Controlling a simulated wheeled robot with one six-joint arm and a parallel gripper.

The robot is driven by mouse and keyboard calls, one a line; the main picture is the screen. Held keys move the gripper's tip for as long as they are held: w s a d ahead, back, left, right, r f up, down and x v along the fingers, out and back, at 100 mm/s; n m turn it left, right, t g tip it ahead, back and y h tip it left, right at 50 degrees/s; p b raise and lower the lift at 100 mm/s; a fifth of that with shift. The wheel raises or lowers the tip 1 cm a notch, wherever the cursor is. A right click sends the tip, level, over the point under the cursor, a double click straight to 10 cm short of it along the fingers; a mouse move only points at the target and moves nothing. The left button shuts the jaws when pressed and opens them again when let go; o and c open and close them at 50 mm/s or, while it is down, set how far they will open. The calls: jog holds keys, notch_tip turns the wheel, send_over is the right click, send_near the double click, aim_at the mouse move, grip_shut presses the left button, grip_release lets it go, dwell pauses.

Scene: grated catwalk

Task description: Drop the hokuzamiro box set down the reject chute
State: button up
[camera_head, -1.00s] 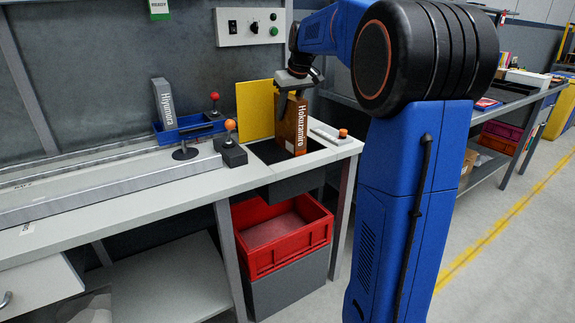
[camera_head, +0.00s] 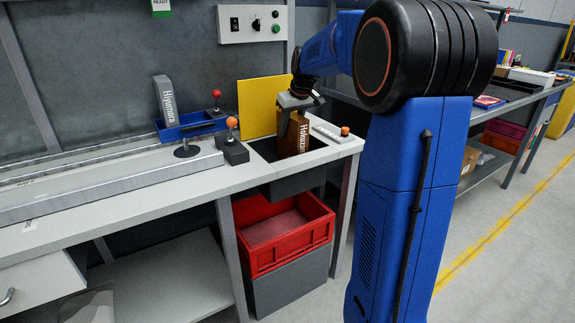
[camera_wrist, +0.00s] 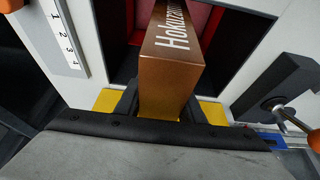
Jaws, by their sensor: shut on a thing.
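The hokuzamiro box set (camera_head: 293,136) is a brown, upright box with white lettering on its spine. It also fills the middle of the wrist view (camera_wrist: 172,60). My gripper (camera_head: 295,110) is shut on its upper end, with a finger on each side (camera_wrist: 165,105). The box hangs inside the reject chute (camera_head: 264,152), a dark square opening in the bench top. Its lower part is hidden behind the chute's near rim. In the wrist view the chute walls surround the box, with red showing below.
A yellow panel (camera_head: 257,106) stands behind the chute. A red crate (camera_head: 283,236) sits beneath it. A small unit with an orange button (camera_head: 344,131) is at the right.

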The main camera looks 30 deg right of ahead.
jog(key=o, duration=1.4)
jog(key=shift+o, duration=0.2)
jog(key=v, duration=1.7)
jog(key=shift+r, duration=0.2)
jog(key=shift+s+a, duration=0.1)
jog(key=s+a+f, duration=0.4)
jog(key=s+a, duration=0.2)
jog(key=s, duration=0.2)
jog(key=s+a+f, duration=0.4)
jog(key=s+a, duration=0.2)
jog(key=s, duration=0.2)
jog(key=s+a+f, duration=0.3)
jog(key=s+f, duration=0.5)
jog(key=s, duration=0.1)
jog(key=s+a+f, duration=0.3)
jog(key=s+f, duration=0.6)
jog(key=shift+s+a+f, duration=0.15)
jog(key=shift+s+a, duration=0.1)
jog(key=shift+a, duration=0.05)
